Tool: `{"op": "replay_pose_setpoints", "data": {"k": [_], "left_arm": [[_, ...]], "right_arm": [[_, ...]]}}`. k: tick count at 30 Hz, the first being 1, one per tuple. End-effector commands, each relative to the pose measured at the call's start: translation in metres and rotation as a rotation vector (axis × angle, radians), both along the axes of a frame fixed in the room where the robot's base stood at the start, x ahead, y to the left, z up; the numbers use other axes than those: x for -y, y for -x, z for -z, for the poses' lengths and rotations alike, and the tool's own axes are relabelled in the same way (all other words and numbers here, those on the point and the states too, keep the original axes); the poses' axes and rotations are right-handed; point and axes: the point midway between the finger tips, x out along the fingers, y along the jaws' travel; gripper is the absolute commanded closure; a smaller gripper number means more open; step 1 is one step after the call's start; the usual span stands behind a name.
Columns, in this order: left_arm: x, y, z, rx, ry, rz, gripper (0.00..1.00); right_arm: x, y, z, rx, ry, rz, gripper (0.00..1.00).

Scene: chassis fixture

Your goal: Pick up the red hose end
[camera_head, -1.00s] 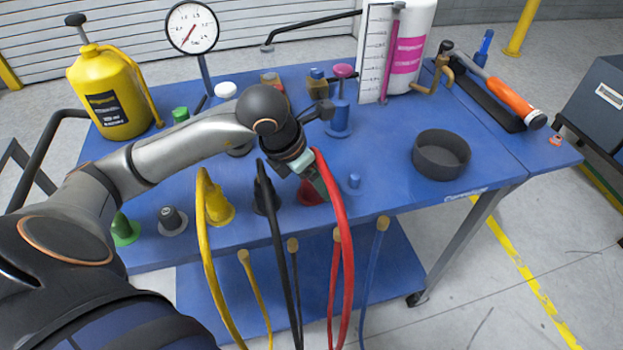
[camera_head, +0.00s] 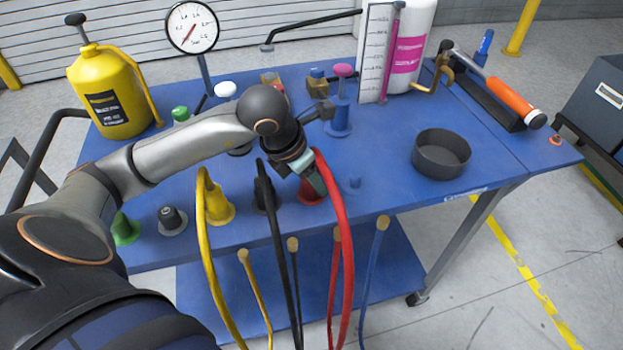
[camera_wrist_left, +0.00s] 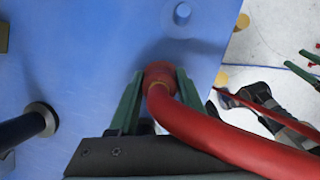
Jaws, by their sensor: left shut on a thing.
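The red hose (camera_head: 344,230) arches up at the front edge of the blue cart and hangs down over it. In the left wrist view the red hose end (camera_wrist_left: 159,75) sits between the two green fingers of my left gripper (camera_wrist_left: 158,90), which is shut on it. In the head view my left gripper (camera_head: 316,182) points down at the red holder (camera_head: 308,195), partly covering it. The hose end's tip is hidden there; I cannot tell whether it is clear of the holder. Green finger-like parts show at the wrist view's right edge, possibly my right gripper (camera_wrist_left: 302,64).
A yellow hose (camera_head: 205,255) and a black hose (camera_head: 275,235) stand just left of the red one. A small blue peg (camera_head: 355,183) is close on the right. A dark round bowl (camera_head: 441,154) stands farther right, with clear blue tabletop between.

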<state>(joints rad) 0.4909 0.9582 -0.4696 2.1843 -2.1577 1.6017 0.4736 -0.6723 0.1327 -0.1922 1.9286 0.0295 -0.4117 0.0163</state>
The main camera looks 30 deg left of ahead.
Motion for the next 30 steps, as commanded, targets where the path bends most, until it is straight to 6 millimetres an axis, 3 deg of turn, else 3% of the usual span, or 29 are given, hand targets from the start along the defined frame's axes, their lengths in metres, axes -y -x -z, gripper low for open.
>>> {"op": "replay_pose_setpoints", "data": {"k": [19, 25, 30], "left_arm": [[0.0, -0.001, -0.008, 0.003, 0.0, 0.0, 1.0], [0.0, -0.001, -0.032, 0.007, 0.0, 0.001, 1.0], [-0.017, 0.024, -0.066, 0.008, -0.008, -0.003, 1.0]], "right_arm": [[0.0, 0.0, 0.001, -0.001, 0.0, -0.001, 0.32], [-0.001, 0.001, 0.003, -0.004, 0.0, -0.002, 0.32], [-0.001, 0.001, 0.005, -0.006, 0.0, -0.003, 0.32]]}}
